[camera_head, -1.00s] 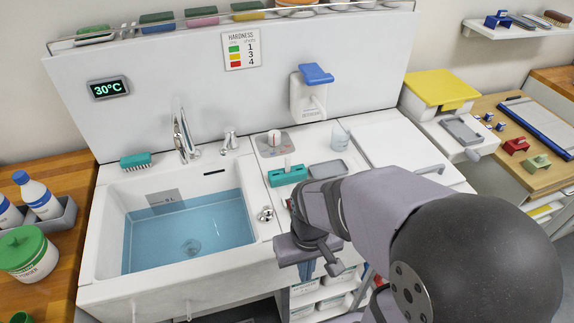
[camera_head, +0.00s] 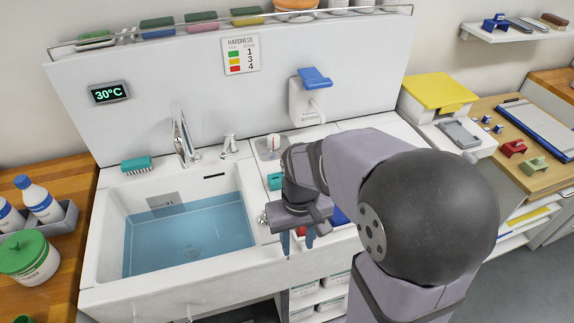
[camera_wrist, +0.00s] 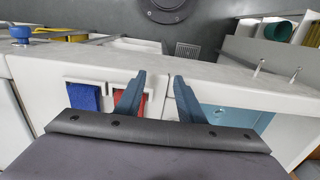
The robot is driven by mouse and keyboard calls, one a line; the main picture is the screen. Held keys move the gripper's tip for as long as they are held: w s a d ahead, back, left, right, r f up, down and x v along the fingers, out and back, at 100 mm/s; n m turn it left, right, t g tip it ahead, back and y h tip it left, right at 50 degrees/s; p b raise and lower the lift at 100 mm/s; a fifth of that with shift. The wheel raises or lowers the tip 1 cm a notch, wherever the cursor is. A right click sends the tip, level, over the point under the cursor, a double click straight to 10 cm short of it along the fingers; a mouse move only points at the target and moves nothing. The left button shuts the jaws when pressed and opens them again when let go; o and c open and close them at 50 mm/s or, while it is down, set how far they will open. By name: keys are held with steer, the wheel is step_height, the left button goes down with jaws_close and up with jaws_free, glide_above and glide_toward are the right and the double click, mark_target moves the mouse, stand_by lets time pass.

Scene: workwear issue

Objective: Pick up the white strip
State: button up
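I cannot make out the white strip in either current view. In the head view the teal block (camera_head: 275,181) on the counter shows only in part, with my arm covering the rest of it and the counter around it. My gripper (camera_head: 297,241) hangs over the front edge of the counter, just right of the basin. In the wrist view its two blue fingers (camera_wrist: 157,98) are spread apart with nothing held between them. A red cloth (camera_wrist: 130,103) on the counter front lies behind the left finger.
The basin (camera_head: 105,262) with blue water is left of my gripper. A blue cloth (camera_wrist: 83,97) hangs beside the red one. A white dispenser (camera_head: 306,103) with a blue lever is on the back panel. A teal brush (camera_head: 136,164) lies at the basin's back left.

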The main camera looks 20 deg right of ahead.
steer(key=shift+w+d+r+p, duration=0.75)
steer(key=shift+w+r, duration=0.65)
steer(key=shift+w, duration=2.45)
steer(key=shift+w+d+r+p, duration=0.65)
steer(key=shift+w+r, duration=0.75)
steer(key=shift+w, duration=2.5)
steer(key=shift+w+d+r+p, duration=0.75)
steer(key=shift+w+r, duration=0.65)
steer(key=shift+w, duration=2.45)
steer(key=shift+d+f+p, duration=0.2)
steer(key=shift+f+p, duration=1.65)
steer(key=shift+f, duration=1.8)
jaws_close()
